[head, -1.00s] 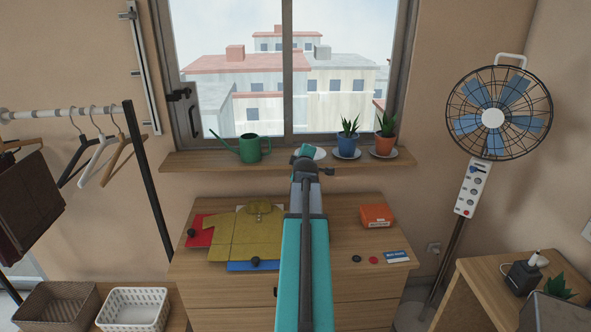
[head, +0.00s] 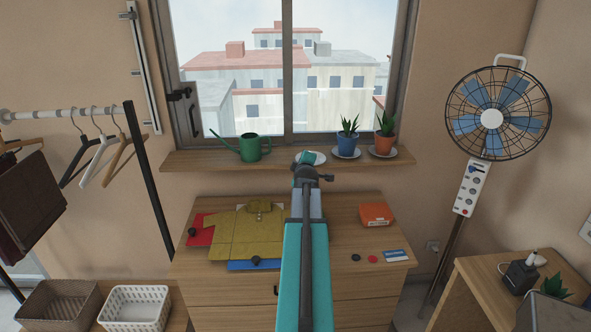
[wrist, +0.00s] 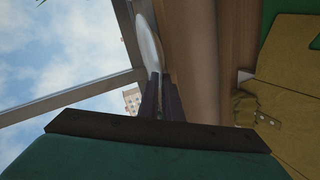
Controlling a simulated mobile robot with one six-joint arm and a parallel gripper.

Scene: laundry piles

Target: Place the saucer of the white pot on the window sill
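A white saucer (head: 302,160) shows at the wooden window sill (head: 225,161), left of the blue pot (head: 348,144). My gripper (head: 312,157) is at it, and my arm hides part of it. In the wrist view the saucer (wrist: 148,38) appears nearly edge-on between the dark fingers of my gripper (wrist: 160,77), which look shut on its rim. The saucer looks level with the sill; I cannot tell whether it touches it. No clearly white pot shows; a grey planter (head: 552,310) with a green plant is at the lower right.
A green watering can (head: 252,148) stands left on the sill. The blue pot and a terracotta pot (head: 384,143) stand on saucers at right. Below, a wooden dresser holds a mustard shirt (head: 245,235) and an orange box (head: 376,214). A fan (head: 492,118) stands right.

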